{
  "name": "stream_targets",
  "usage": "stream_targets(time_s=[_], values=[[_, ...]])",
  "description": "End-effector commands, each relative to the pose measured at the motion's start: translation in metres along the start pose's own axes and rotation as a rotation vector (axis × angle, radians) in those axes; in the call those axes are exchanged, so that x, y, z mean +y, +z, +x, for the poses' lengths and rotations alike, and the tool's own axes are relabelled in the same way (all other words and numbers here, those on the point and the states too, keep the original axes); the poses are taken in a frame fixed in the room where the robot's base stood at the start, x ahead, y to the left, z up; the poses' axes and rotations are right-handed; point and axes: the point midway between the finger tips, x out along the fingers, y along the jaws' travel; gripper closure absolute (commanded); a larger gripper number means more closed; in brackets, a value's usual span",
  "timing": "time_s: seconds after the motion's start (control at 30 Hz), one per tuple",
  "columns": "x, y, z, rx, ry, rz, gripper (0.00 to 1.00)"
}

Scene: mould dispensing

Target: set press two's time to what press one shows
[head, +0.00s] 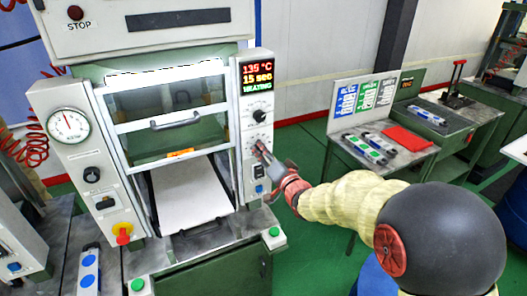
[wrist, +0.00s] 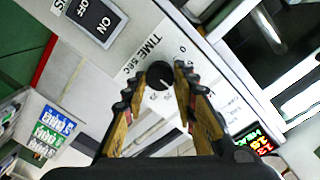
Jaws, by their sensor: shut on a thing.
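The press in front of me has a display (head: 258,75) reading 135 °C, 15 sec and HEATING; part of it also shows in the wrist view (wrist: 254,142). No press number is readable. My gripper (head: 262,147) is at the lower knob on the right-hand panel. In the wrist view the black TIME sec knob (wrist: 160,75) sits between the two fingertips, which are shut on it. Its dial numbers are mostly hidden or too small to read. The upper knob (head: 260,115) is free.
An ON/OFF switch (wrist: 97,22) is close beside the time knob. The press door has a handle (head: 176,121), with a white plate (head: 192,192) below. A red emergency knob (head: 123,236) is at left. A side table (head: 405,157) holds several moulds and a red cloth; green floor lies between.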

Motion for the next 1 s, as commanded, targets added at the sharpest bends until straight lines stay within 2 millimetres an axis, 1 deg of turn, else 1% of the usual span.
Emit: stream_targets(time_s=[0.4,0.43,0.73,1.0], values=[[-0.0002,-0.0004,0.0002,0.001,-0.001,0.005,0.98],[-0.0002,-0.0004,0.0002,0.001,0.0,0.005,0.71],[0.0,-0.0002,0.0001,0.0,0.0,0.005,0.54],[0.0,-0.0002,-0.0002,0.0,0.0,0.005,0.54]])
